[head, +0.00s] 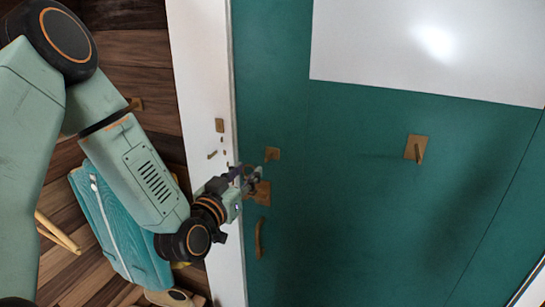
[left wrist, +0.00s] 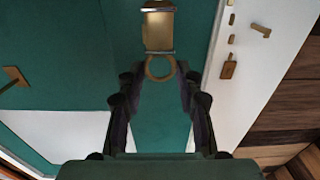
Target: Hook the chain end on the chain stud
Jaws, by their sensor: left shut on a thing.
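My left gripper (head: 251,179) is in front of the teal door (head: 340,220) near its left edge. In the left wrist view its fingers (left wrist: 160,72) are shut on the chain end, a brass ring (left wrist: 160,76) with a brass tab (left wrist: 158,30) beyond it. Brass chain pieces (left wrist: 230,39) and a plate (head: 219,125) show on the white frame (head: 203,75). My right gripper is not in view.
A brass handle (head: 258,238) is on the door below the gripper. Another brass plate with a peg (head: 417,148) is farther right. A white panel (head: 440,45) covers the upper door. A teal ribbed case (head: 120,245) stands at the lower left by the wooden wall.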

